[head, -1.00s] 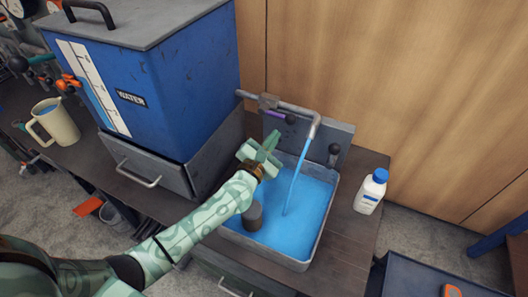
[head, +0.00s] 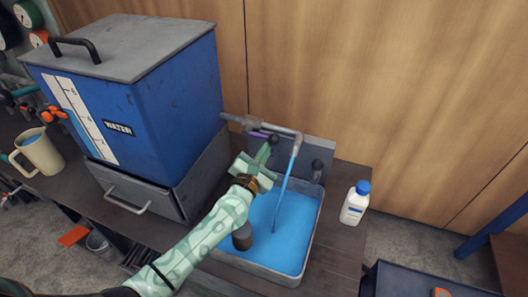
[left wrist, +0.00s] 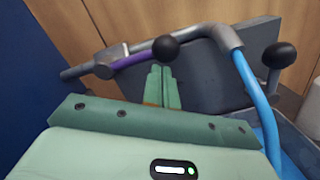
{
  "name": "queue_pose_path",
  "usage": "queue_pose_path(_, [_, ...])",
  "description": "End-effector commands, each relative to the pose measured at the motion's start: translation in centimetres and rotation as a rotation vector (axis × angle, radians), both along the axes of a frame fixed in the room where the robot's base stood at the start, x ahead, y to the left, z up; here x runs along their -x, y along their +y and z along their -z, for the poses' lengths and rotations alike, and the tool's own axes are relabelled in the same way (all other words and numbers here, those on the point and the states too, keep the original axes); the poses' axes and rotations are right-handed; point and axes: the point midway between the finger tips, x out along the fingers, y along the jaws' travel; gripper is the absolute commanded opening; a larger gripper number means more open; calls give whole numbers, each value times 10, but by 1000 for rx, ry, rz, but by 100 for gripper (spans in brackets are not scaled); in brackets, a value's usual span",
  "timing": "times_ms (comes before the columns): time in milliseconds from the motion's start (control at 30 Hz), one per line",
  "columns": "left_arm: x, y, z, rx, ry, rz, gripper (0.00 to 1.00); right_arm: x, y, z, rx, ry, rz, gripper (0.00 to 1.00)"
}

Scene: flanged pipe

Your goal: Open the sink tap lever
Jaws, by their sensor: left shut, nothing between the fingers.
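The sink tap is a grey pipe (head: 284,131) with a bent spout, and blue water (head: 281,188) runs from it into the basin (head: 311,240). The tap lever is purple with a dark round knob (head: 273,139); in the left wrist view the purple lever (left wrist: 129,60) and its knob (left wrist: 165,48) show just beyond my fingers. My left gripper (head: 264,156) is shut and empty, its tips close to the knob. In the left wrist view the left gripper (left wrist: 160,70) points at the knob; contact cannot be told. My right gripper is not in view.
The blue water tank (head: 150,110) stands left of the tap on a grey drawer unit (head: 175,185). A white bottle (head: 354,205) stands right of the basin. A second dark knob (head: 317,165) sits on the basin's back panel. A mug (head: 38,152) stands far left.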

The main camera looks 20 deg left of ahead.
Motion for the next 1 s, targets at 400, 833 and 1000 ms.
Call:
queue_pose_path(400, [0,-2,-6,70,1,0,0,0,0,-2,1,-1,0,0])
queue_pose_path(833, [0,-5,-27,347,9,1,0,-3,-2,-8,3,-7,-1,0])
queue_pose_path(1000, [0,-4,-39,512,14,2,0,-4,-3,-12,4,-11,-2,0])
